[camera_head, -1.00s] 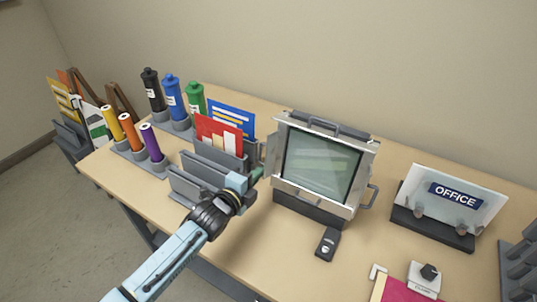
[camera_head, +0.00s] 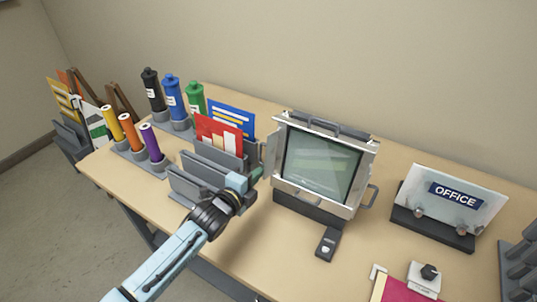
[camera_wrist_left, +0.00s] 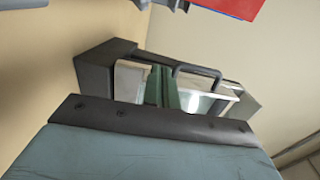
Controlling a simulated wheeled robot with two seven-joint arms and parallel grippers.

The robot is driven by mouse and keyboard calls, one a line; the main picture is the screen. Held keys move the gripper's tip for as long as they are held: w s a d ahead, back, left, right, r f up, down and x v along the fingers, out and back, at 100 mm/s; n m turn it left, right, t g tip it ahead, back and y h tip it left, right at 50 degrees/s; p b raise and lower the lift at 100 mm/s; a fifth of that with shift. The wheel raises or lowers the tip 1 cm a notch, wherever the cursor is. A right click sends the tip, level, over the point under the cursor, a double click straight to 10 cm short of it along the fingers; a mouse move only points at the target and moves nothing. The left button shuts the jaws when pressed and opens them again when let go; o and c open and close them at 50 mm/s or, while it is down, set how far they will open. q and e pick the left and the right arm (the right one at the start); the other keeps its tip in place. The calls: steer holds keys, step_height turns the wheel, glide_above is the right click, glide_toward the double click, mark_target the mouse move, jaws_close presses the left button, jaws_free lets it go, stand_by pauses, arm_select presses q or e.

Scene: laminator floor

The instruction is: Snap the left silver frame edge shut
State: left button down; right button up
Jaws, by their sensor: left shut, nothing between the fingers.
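The silver snap frame (camera_head: 318,207) stands upright, leaning back, in a dark base (camera_head: 300,208) with a greenish pane inside. Its left silver edge (camera_head: 271,150) appears swung outward from the pane. The top, bottom and right edges look flat against the pane. My left gripper (camera_head: 254,178) is shut and empty, just left of the frame's lower left, near the left edge. In the left wrist view, its greenish fingertips (camera_wrist_left: 162,88) lie in front of the silver frame and a grey loop handle (camera_wrist_left: 198,75). Contact cannot be told. My right gripper is not in view.
A grey file rack (camera_head: 200,172) with red and blue cards stands close to the left of my gripper. A small black device (camera_head: 327,243) lies in front of the frame. An OFFICE sign (camera_head: 452,200) stands to the right. Bare table lies between device and rack.

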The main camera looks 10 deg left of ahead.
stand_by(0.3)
arm_select(q)
steer(key=s+d+r+p, duration=0.1)
steer(key=s+p, duration=0.4)
steer(key=s, duration=0.3)
steer(key=shift+s+d+r+p, duration=0.15)
steer(key=shift+s+p, duration=0.05)
steer(key=shift+p, duration=0.1)
stand_by(1.2)
stand_by(0.6)
